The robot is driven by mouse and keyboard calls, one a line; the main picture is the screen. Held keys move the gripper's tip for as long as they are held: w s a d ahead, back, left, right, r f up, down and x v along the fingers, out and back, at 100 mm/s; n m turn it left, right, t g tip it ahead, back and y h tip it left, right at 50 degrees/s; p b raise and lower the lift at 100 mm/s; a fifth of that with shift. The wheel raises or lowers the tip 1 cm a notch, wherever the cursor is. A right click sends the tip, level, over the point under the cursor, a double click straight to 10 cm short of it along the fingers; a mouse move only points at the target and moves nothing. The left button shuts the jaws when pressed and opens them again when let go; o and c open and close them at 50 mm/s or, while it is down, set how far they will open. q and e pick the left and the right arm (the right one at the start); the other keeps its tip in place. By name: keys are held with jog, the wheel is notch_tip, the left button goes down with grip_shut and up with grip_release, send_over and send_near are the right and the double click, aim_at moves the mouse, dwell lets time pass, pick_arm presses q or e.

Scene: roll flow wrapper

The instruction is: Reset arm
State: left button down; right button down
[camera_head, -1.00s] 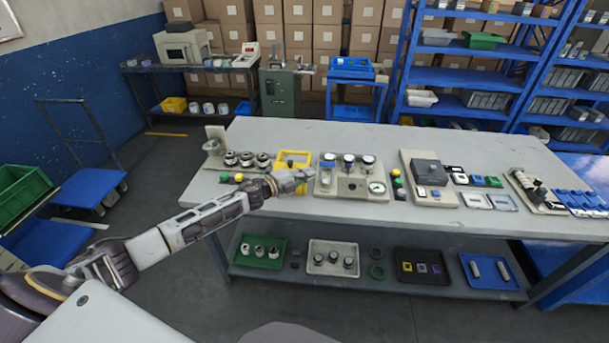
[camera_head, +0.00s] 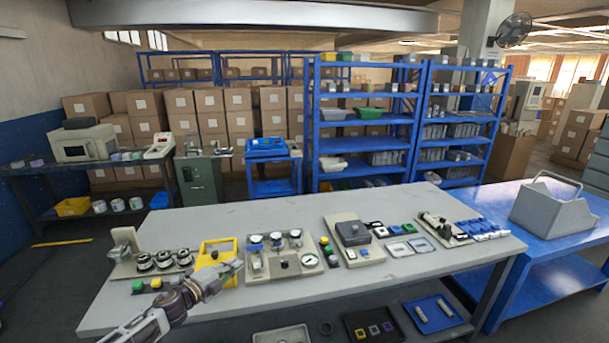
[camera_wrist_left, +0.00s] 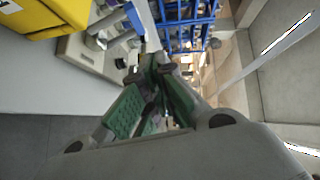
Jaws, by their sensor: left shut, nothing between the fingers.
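My left gripper (camera_head: 232,268) reaches in from the lower left in the head view, over the front of the grey table (camera_head: 270,309). It is shut and empty, in front of the yellow holder (camera_head: 215,252) and left of the gauge panel (camera_head: 284,262). In the left wrist view its green-padded fingers (camera_wrist_left: 160,68) are closed together at the tips. The yellow holder shows there at the upper left (camera_wrist_left: 40,15). My right gripper is not in view.
Several fixtures stand along the table: a part holder with round metal pieces (camera_head: 163,261), a grey switch box (camera_head: 352,232) and blue blocks (camera_head: 482,229). A blue table (camera_head: 560,240) with a grey caddy (camera_head: 552,209) stands at the right. The table's back strip is clear.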

pick_arm(q)
jog(key=s+d+f+n+g+y, duration=0.2)
jog(key=s+f+n+g+y, duration=0.15)
jog(key=s+n, duration=0.6)
jog(key=s+d+f+n+g+y, duration=0.2)
jog(key=s+n+g, duration=0.2)
jog(key=s, duration=1.1)
jog(key=s+d+f+n+g+y, duration=0.15)
jog(key=s+f+n+g, duration=0.35)
jog(key=s, duration=0.8)
notch_tip(320, 180, down, 30)
jog(key=s+n, duration=0.1)
jog(key=s, duration=0.1)
jog(key=s+a+f, duration=0.2)
jog(key=s+f, duration=0.8)
jog(key=s, duration=0.1)
jog(key=s+a+f+g, duration=0.1)
jog(key=s+a+f, duration=0.1)
jog(key=s+f, duration=0.8)
jog(key=shift+s+f+y, duration=0.35)
jog(key=shift+s+y, duration=0.05)
jog(key=shift+s, duration=0.45)
